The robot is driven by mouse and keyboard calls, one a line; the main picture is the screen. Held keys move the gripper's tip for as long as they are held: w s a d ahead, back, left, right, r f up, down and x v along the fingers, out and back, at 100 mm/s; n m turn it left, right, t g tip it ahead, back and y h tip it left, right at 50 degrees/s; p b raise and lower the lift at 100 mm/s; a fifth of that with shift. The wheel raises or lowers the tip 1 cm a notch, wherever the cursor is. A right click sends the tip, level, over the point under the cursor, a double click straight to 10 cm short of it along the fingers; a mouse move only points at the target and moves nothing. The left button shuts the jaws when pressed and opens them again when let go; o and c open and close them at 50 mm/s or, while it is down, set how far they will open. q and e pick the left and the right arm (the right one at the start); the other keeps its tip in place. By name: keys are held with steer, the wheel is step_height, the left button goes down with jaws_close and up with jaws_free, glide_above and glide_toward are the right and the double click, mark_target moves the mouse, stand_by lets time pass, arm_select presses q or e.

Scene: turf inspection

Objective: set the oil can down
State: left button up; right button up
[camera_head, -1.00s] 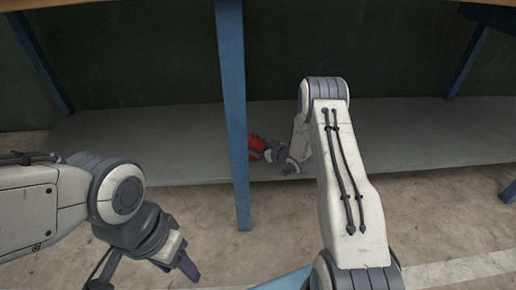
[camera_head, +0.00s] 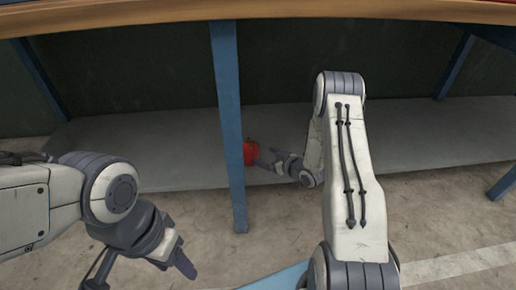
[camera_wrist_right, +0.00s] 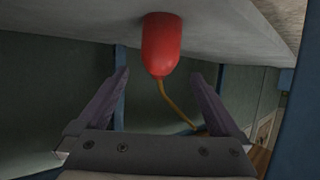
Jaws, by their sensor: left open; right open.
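The red oil can (camera_head: 250,152) stands on the grey lower shelf (camera_head: 180,140), partly hidden behind the blue table leg in the head view. My right gripper (camera_head: 262,162) is beside it on the right, low over the shelf. In the right wrist view the can (camera_wrist_right: 161,45) rests with its base on the shelf (camera_wrist_right: 100,22), which appears at the top. Its thin brownish spout (camera_wrist_right: 174,106) points away from the shelf. The right fingers are open, with the can between and beyond their tips, not gripped. My left gripper (camera_head: 182,262) is open and empty at the lower left.
A blue table leg (camera_head: 229,120) stands in front of the shelf, just left of the can. The wooden tabletop edge (camera_head: 300,12) runs overhead. More blue legs stand at the sides. The shelf right of my right arm is clear.

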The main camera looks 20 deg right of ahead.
arm_select(q)
steer(key=shift+r+p, duration=0.45)
steer(key=shift+r, duration=0.35)
arm_select(e)
steer(key=shift+v, duration=1.75)
steer(key=shift+w, duration=0.1)
step_height(320, 180, up, 8)
steer(key=s+a+m+g+h, duration=0.1)
steer(key=s+a+g+h, duration=0.1)
steer(key=a+g+h, duration=0.15)
steer(key=s+a+r+m+g, duration=0.1)
steer(key=s+a+r+g, duration=0.25)
steer(key=s, duration=0.65)
steer(key=s+a+r+m+g, duration=0.25)
steer(key=s+a+r, duration=0.25)
steer(key=s, duration=0.4)
steer(key=s+a+r+n+g+p, duration=0.2)
steer(key=s+a+r+n+p, duration=0.3)
steer(key=r, duration=0.4)
steer(key=s+a+r+n+g+p, duration=0.1)
steer(key=s+a+r+n+p, duration=0.2)
steer(key=s+a+r+p, duration=0.45)
arm_select(q)
step_height(320, 180, up, 50)
steer(key=p, duration=3.7)
arm_select(e)
step_height(320, 180, up, 39)
steer(key=shift+s+a+f, duration=0.15)
steer(key=shift+s, duration=0.3)
